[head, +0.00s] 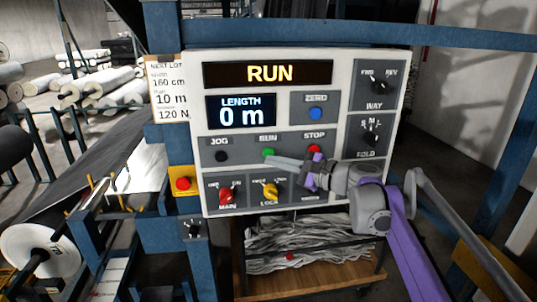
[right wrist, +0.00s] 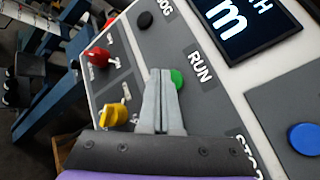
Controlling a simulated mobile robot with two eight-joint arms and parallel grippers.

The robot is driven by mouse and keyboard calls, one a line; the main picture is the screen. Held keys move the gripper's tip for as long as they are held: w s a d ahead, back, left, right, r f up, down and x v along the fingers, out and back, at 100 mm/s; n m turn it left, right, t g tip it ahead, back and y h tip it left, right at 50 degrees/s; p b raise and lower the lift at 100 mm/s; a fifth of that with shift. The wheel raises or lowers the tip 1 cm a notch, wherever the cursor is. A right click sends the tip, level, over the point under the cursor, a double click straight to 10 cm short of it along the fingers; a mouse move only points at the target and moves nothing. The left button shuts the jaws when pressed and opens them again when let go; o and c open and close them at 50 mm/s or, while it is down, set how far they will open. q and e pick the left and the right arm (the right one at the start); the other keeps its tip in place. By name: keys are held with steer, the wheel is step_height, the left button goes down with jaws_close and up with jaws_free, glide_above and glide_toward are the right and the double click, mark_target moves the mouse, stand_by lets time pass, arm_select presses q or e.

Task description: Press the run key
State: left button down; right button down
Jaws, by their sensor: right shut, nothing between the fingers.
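The control panel (head: 344,131) is a light box with a top display (head: 270,73) that reads RUN in yellow. The green run key (head: 268,153) sits under the RUN label, between the black jog key (head: 221,157) and the red stop key (head: 314,149). My right gripper (head: 271,160) is shut and empty, with its tips at the run key. In the right wrist view the shut fingers (right wrist: 160,75) partly cover the green key (right wrist: 178,79). I cannot tell whether they touch it. My left gripper is not in view.
The length display (head: 241,111) reads 0 m. Below are a red main knob (head: 226,195) and a yellow lock knob (head: 270,190); a blue zero key (head: 315,113) is above. A red button on a yellow box (head: 183,184) stands left of the panel.

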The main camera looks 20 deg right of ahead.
steer(key=shift+s+a, duration=0.2)
steer(key=shift+s, duration=0.6)
steer(key=shift+s+a, duration=0.25)
steer(key=shift+s, duration=0.5)
steer(key=shift+s+a, duration=0.2)
steer(key=shift+s, duration=0.6)
